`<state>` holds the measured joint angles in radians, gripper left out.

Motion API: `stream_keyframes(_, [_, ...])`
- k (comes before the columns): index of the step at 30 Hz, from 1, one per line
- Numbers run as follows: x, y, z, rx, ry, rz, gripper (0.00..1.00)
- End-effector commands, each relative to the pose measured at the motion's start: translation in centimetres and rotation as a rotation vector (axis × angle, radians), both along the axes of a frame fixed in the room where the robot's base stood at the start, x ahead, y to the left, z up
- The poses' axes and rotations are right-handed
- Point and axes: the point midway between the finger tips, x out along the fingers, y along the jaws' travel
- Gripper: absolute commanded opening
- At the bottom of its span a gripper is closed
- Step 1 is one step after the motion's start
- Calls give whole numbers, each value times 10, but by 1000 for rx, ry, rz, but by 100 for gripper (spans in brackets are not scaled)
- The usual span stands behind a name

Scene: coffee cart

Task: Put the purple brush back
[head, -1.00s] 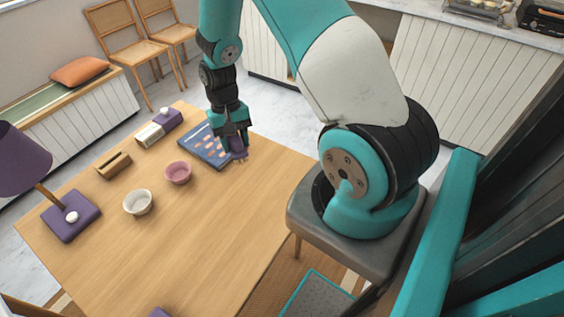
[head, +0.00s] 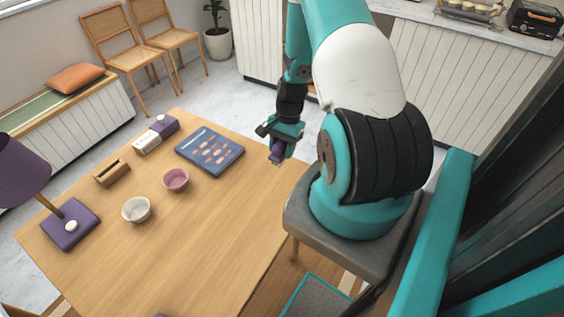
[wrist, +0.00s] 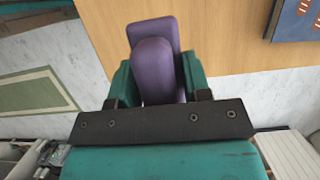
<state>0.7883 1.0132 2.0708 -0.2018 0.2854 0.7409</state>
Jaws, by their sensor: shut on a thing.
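My gripper (head: 281,138) is shut on the purple brush (head: 277,156) and holds it in the air by the table's far right edge. In the wrist view the purple brush (wrist: 153,62) sits between the two teal fingers (wrist: 155,80), with a blocky part behind a rounded part. The fingers hide some of its sides. A wooden holder (head: 111,173) with a dark slot stands at the left of the table. I cannot tell whether it is the brush's place.
On the wooden table (head: 190,245) are a blue board with orange shapes (head: 209,152), a pink bowl (head: 175,180), a white bowl (head: 136,209), a white and purple block (head: 156,134) and a purple lamp (head: 70,224). The table's front and right are mostly clear.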

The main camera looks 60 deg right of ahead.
Motion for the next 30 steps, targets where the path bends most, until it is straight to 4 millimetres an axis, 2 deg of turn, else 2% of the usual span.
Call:
stream_keyframes(3, [0, 1, -22, 1, 1, 0, 14])
stream_keyframes(8, [0, 0, -36, 0, 0, 0, 14])
stream_keyframes(15, [0, 0, -68, 1, 0, 1, 14])
stream_keyframes(28, [0, 0, -78, -1, -1, 1, 14])
stream_keyframes(29, [1, 0, -76, -1, -1, 1, 51])
stream_keyframes(30, [0, 0, -76, -1, -1, 1, 60])
